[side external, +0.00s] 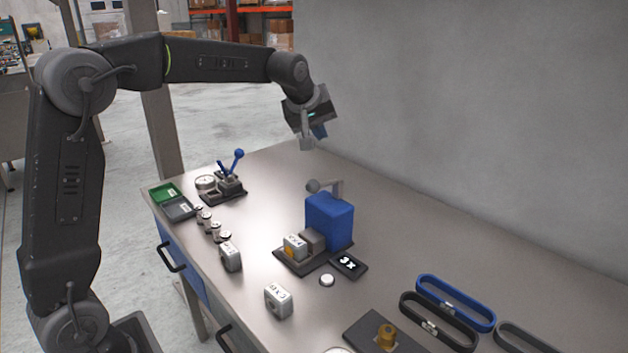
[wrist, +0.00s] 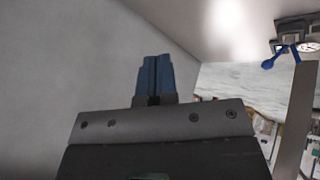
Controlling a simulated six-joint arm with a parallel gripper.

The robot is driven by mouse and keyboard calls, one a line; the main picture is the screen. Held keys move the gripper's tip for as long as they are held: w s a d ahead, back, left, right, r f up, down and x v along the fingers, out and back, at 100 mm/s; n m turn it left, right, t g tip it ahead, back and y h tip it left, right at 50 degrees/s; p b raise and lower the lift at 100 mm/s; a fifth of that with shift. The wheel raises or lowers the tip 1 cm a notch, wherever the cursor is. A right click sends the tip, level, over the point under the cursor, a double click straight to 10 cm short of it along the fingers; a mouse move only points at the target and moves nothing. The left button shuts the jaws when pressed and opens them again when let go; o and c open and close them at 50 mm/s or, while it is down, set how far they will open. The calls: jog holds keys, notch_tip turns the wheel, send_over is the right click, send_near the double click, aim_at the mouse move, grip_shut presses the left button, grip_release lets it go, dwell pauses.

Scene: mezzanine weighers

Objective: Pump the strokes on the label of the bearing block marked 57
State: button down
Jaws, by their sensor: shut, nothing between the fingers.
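My gripper (side external: 319,131) is raised above the back of the bench, apart from everything. In the wrist view its blue fingers (wrist: 154,80) are together and empty. Two more grey bearing blocks stand towards the front, one (side external: 231,257) left of the other (side external: 278,301). Block markings are too small to read. A device with a blue ball lever (side external: 238,154) stands far left.
A round gauge (side external: 205,182) adjoins the lever device. Green (side external: 165,193) and grey (side external: 179,209) trays, several small cylinders (side external: 212,227) and a white button (side external: 327,280) lie nearby. Belts (side external: 455,302) and a brass bushing (side external: 386,335) are at right. A wall (side external: 460,130) borders the back.

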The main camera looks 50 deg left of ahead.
jog(key=shift+w+r, duration=0.1)
jog(key=shift+r, duration=0.55)
jog(key=shift+s+f, duration=0.3)
jog(key=shift+f, duration=1.15)
jog(key=shift+s+f, duration=0.25)
jog(key=shift+f, duration=1.2)
jog(key=shift+s+f, duration=0.3)
jog(key=shift+f, duration=1.15)
jog(key=shift+s+f, duration=0.1)
jog(key=shift+f, duration=0.3)
jog(key=shift+s+f, duration=0.2)
jog(key=shift+f, duration=0.6)
jog(key=shift+s+f, duration=0.15)
jog(key=shift+f, duration=0.65)
jog(key=shift+r, duration=0.1)
jog(key=shift+w+r, duration=0.25)
jog(key=shift+r, duration=0.75)
jog(key=shift+w+r, duration=0.2)
jog(key=shift+r, duration=0.75)
